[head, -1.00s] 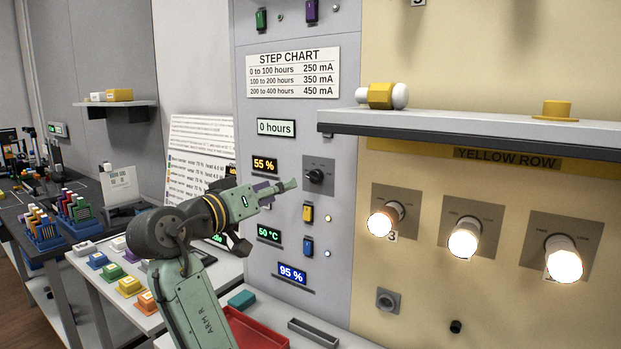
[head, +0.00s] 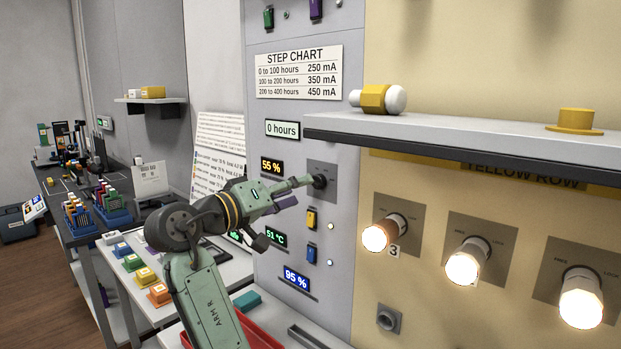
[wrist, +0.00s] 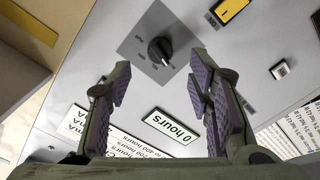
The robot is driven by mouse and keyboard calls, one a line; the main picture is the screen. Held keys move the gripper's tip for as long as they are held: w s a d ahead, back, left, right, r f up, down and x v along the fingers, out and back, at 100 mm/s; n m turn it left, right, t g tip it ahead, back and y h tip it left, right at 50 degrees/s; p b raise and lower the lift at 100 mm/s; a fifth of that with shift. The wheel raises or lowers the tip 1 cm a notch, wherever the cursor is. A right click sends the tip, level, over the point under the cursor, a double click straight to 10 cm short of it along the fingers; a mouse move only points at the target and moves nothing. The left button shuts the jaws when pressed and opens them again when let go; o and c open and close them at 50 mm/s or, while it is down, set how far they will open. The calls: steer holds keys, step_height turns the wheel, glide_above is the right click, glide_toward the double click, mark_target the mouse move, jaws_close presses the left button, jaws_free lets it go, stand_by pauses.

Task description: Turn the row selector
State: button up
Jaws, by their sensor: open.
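The row selector (head: 320,181) is a black rotary knob on a grey square plate on the grey panel, below the "0 hours" display. In the wrist view the knob (wrist: 160,50) shows whole, with small labels around it on its plate. My gripper (head: 300,186) is open and empty beside the knob in the head view. In the wrist view its two purple-padded fingers (wrist: 160,82) stand apart, with the knob beyond and between their tips. I see no contact with the knob.
A shelf (head: 450,140) juts out at the right, bearing a yellow-and-white part (head: 378,99). Below it several lit lamps (head: 462,262) stick out from the yellow panel. A yellow switch (head: 311,219) and a blue switch (head: 312,251) sit under the knob. A red tray (head: 258,335) lies below.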

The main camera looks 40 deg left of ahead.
mark_target(317, 183)
steer(key=w+p, duration=0.1)
steer(key=w, duration=0.4)
steer(key=shift+w+d, duration=0.2)
steer(key=shift+c, duration=0.4)
jaws_close()
